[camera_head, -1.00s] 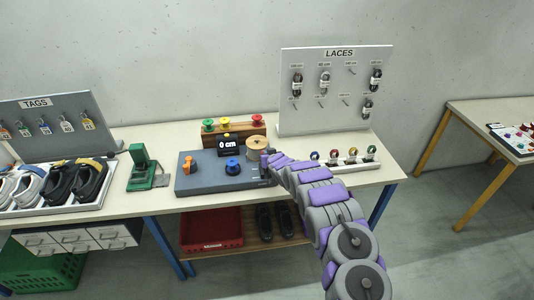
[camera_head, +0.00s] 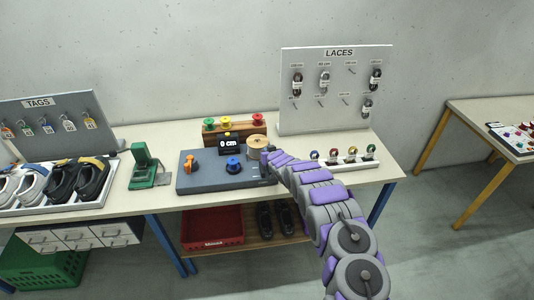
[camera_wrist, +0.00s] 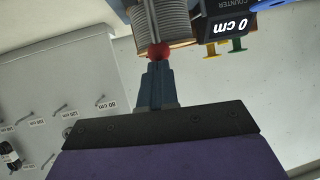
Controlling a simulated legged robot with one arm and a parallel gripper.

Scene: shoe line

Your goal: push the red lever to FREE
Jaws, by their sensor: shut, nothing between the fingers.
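The red lever shows in the wrist view as a red ball knob (camera_wrist: 159,51) on a thin pale shaft. My gripper (camera_wrist: 155,75) is shut and empty, its blue-grey fingertips right at the knob. They look in contact with it, but I cannot be sure. In the head view my gripper (camera_head: 267,163) is at the right end of the grey measuring base (camera_head: 208,180), beside the wooden spool (camera_head: 256,142). There my arm hides the lever. No FREE marking is readable in either view.
The counter (camera_head: 228,142) reads 0 cm. An orange knob (camera_head: 191,163) and a blue knob (camera_head: 233,164) stand on the base. Behind is a wooden block with coloured spools (camera_head: 227,123). The laces board (camera_head: 335,90) and a rack of small rolls (camera_head: 344,163) are to the right.

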